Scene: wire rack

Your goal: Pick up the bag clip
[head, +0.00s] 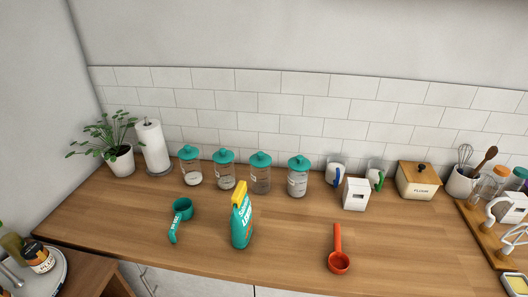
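Neither of my grippers shows in the head view.
A teal measuring scoop (182,208) lies left of the bag, and a red scoop (338,262) lies to its right near the front edge. Several teal-lidded jars (261,177) stand behind. A white box (355,194) and a flour box (417,182) stand back right.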

